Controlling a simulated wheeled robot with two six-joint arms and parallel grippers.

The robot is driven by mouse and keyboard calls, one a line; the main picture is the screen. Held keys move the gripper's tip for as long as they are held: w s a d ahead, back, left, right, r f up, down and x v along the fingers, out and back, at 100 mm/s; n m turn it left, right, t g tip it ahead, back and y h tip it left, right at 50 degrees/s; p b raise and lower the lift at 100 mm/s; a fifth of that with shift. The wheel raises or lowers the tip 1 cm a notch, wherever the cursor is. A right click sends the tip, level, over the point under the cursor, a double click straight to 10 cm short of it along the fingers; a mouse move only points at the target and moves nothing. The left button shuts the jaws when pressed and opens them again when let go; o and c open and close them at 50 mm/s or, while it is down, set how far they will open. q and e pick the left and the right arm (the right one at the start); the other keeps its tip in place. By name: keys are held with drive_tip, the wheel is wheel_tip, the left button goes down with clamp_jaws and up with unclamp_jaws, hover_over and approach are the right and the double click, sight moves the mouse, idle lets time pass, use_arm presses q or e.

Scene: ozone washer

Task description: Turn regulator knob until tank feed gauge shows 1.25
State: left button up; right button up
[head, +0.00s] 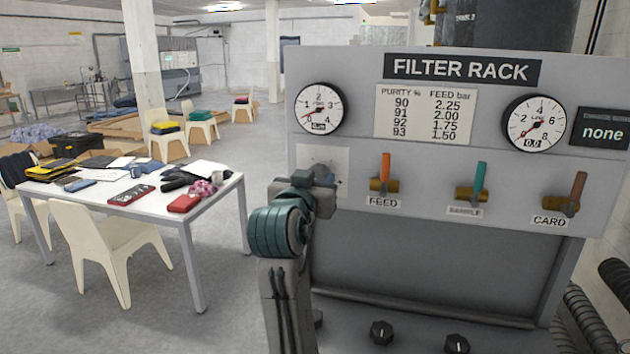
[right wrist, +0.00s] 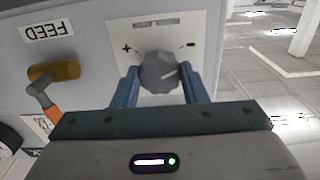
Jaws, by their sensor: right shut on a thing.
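The regulator knob (right wrist: 160,73) is a grey ribbed knob on a white plate, with plus and minus marks beside it, in the right wrist view. My right gripper (right wrist: 159,84) is shut on it, one blue finger on each side. In the head view my right gripper (head: 326,176) covers the knob at the panel's left. The tank feed gauge (head: 318,109) is the white round dial above it. Its needle points to the lower left, near the low end; its small digital readout is too small to read surely. My left gripper is not in view.
The FILTER RACK panel (head: 463,70) carries a purity and feed chart (head: 425,113), a second gauge (head: 533,123), and orange FEED (head: 385,168), teal (head: 479,181) and brown CARD (head: 577,188) levers.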

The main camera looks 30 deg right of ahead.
drive_tip(key=m+b, duration=0.9)
drive_tip(key=b, duration=0.1)
drive_tip(key=shift+w+m, duration=0.1)
drive_tip(key=shift+m, duration=0.2)
drive_tip(key=shift+m+b, duration=0.45)
drive_tip(key=shift+m, duration=0.05)
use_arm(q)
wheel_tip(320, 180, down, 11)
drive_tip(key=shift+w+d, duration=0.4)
use_arm(e)
drive_tip(key=shift+r, duration=0.1)
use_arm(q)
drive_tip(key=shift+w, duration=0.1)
use_arm(e)
drive_tip(key=shift+r, duration=0.1)
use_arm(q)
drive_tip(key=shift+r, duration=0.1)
